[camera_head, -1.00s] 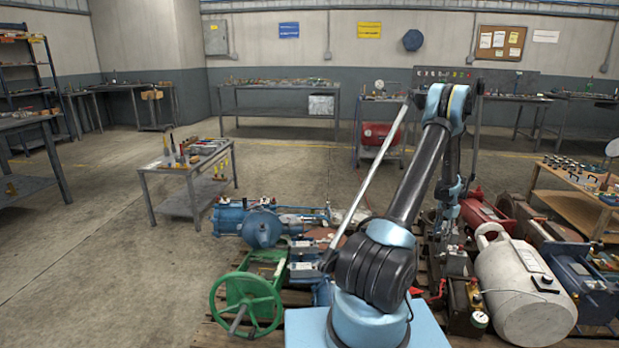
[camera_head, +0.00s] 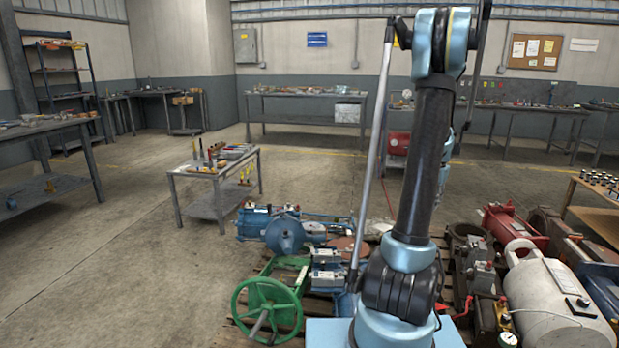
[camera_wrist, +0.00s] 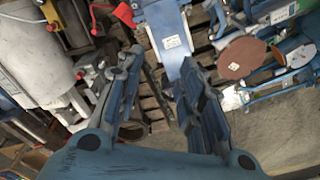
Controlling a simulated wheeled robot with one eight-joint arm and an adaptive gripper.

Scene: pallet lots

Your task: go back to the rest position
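My gripper (camera_wrist: 160,100) shows in the wrist view with its two fingers spread apart and nothing between them. It hangs over the pallet and machine parts, with bare pallet slats (camera_wrist: 150,95) visible between and beyond the fingers. In the head view my arm stands upright right of centre and is folded at the top. The gripper itself is hidden behind the arm there, so its height over the parts is hard to tell.
A green handwheel machine (camera_head: 268,306), blue pump parts (camera_head: 285,235) and a cream tank (camera_head: 552,298) crowd the pallet around my arm. A small tool table (camera_head: 215,175) stands to the left.

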